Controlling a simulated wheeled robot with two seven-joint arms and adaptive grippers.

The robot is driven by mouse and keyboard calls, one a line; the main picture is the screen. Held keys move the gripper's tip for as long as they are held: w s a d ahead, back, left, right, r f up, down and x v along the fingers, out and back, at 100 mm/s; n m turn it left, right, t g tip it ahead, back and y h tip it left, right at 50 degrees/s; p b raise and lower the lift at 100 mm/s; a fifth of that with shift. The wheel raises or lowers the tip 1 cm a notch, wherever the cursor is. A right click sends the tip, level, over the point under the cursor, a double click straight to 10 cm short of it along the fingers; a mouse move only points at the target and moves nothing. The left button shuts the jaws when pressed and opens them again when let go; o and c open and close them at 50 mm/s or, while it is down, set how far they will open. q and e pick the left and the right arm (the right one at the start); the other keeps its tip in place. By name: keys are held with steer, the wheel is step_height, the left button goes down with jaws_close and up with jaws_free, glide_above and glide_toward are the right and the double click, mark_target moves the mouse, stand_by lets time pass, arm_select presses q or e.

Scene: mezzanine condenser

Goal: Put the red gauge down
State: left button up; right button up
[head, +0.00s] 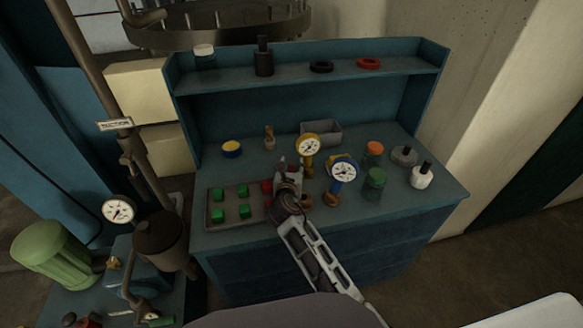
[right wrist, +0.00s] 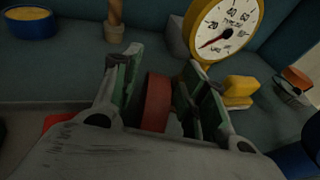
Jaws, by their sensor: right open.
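A red round body, seen edge-on, stands between the fingers of my right gripper (right wrist: 160,88) in the right wrist view; it looks like the red gauge (right wrist: 157,101), its dial face turned out of sight. My right gripper (head: 289,170) is open around it, low over the blue bench (head: 240,239). In the head view the gripper hides most of the red gauge, and only red bits (head: 267,187) show at its left. I cannot tell whether a finger touches it. My left gripper is not in view.
A yellow gauge (head: 308,147) and a blue gauge (head: 343,172) stand close right of my gripper. A grey tray with green blocks (head: 217,214) lies to the left. Jars (head: 375,178) stand at the right, a grey bin (head: 322,134) behind. A shelf (head: 290,77) runs along the back.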

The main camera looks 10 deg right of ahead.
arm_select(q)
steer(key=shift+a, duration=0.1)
arm_select(e)
steer(key=shift+r, duration=0.15)
steer(key=shift+s+r, duration=0.1)
steer(key=shift+s, duration=0.2)
steer(key=shift+p+v, duration=0.8)
steer(key=shift+v, duration=0.05)
steer(key=shift+p+v, duration=1)
steer(key=shift+v, duration=0.55)
steer(key=shift+s+a+r+p, duration=0.2)
steer(key=shift+s+p, duration=0.25)
steer(key=shift+s, duration=0.15)
steer(key=shift+p+v, duration=0.75)
steer(key=shift+v, duration=0.6)
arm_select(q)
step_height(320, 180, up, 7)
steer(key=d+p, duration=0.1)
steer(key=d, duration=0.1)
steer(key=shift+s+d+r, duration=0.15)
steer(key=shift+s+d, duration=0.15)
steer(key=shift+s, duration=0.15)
arm_select(e)
steer(key=shift+v, duration=1.35)
steer(key=shift+f, duration=0.1)
